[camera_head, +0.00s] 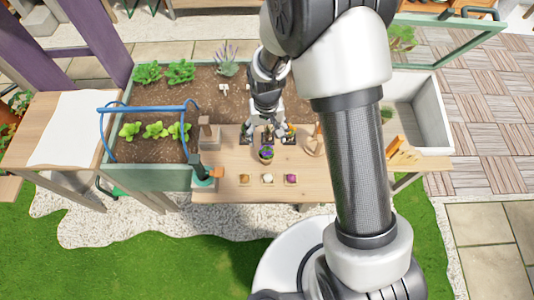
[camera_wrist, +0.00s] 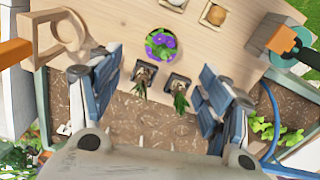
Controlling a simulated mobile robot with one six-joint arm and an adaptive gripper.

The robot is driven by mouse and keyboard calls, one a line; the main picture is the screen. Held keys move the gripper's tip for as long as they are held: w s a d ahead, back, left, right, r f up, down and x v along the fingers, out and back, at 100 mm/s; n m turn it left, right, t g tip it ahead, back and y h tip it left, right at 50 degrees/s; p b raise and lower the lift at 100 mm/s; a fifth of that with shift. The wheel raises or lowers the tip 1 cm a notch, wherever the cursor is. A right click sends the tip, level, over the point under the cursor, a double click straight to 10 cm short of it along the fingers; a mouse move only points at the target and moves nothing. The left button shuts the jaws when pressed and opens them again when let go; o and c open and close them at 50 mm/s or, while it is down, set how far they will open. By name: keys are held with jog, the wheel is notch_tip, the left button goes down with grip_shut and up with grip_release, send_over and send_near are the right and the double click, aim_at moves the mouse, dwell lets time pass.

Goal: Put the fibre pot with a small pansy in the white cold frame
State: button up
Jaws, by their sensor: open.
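The small pansy (camera_head: 266,153), purple-flowered with green leaves, stands upright on the wooden table in front of my gripper; its pot is mostly hidden by the plant. In the wrist view the pansy (camera_wrist: 161,43) lies beyond my fingertips, roughly centred between them. My gripper (camera_head: 268,132) is open and empty above the table's back edge; its spread fingers also show in the wrist view (camera_wrist: 160,75). The white cold frame (camera_head: 440,112) stands at the right, partly hidden behind my arm. Its glazed lid (camera_head: 455,42) is raised.
Two dark square pots with small plants (camera_wrist: 143,78) (camera_wrist: 180,90) sit between my fingers and the pansy. Three small items in a row (camera_head: 267,178) lie nearer the front. A wooden stand (camera_wrist: 62,35) is beside one finger. A planted bed (camera_head: 150,172) lies left.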

aim_at(266, 150)
notch_tip(266, 150, down, 13)
jog(key=b, duration=0.3)
jog(key=shift+r+b, duration=0.2)
jog(key=shift+b, duration=0.1)
jog(key=shift+r, duration=0.1)
jog(key=c, duration=1.3)
